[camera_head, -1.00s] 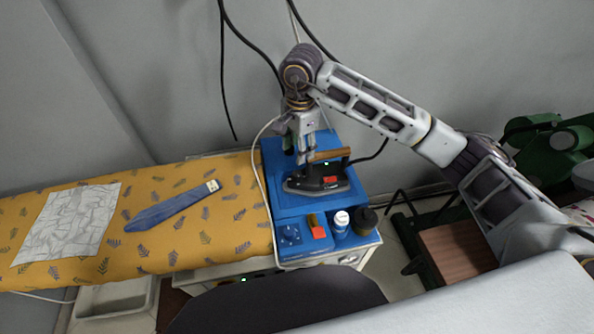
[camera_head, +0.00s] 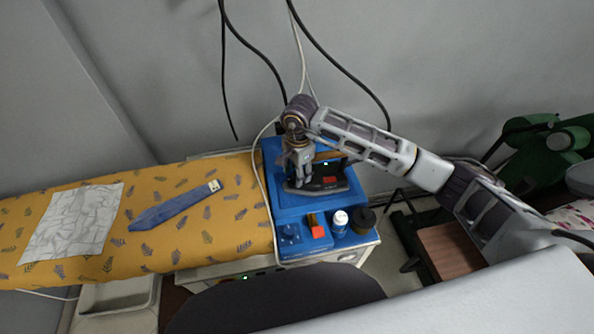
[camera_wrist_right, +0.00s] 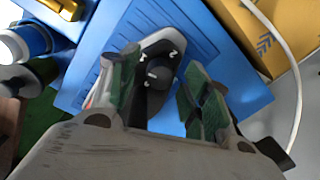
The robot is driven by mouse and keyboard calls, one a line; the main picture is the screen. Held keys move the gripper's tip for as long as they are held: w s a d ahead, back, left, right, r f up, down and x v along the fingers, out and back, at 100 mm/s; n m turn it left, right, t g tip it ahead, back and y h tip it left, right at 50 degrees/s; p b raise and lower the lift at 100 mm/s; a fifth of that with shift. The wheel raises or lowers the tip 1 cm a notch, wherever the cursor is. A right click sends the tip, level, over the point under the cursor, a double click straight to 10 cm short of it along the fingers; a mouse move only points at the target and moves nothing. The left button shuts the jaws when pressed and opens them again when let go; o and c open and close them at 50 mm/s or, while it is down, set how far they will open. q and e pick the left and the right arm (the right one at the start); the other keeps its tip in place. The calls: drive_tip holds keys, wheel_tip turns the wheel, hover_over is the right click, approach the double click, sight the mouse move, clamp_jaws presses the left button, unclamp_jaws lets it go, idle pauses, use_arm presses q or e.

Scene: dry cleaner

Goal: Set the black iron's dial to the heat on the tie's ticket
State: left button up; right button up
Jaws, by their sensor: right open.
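The black iron (camera_head: 330,186) rests on a blue stand, with a brown handle and a small green light. In the right wrist view, its round black dial (camera_wrist_right: 161,76) has white numerals around it; a 1 and a 2 can be read, but the setting is unclear. My right gripper (camera_head: 299,178) is low over the iron's left part. In the wrist view its open, green-padded fingers (camera_wrist_right: 162,82) stand on either side of the dial; contact cannot be told. The blue tie (camera_head: 172,208) lies on the board with a pale ticket (camera_head: 214,186) at its upper right end; its marks are too small to read.
The yellow leaf-patterned board (camera_head: 190,240) also bears a crumpled white cloth (camera_head: 72,222). The blue stand (camera_head: 290,210) has a knob (camera_head: 291,233), an orange-red block (camera_head: 318,231), a white-and-blue bottle (camera_head: 340,221) and a dark jar (camera_head: 364,219) at its front. Cords hang behind.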

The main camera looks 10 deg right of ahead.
drive_tip(key=shift+f, duration=0.2)
drive_tip(key=c, duration=1.1)
drive_tip(key=shift+o, duration=0.2)
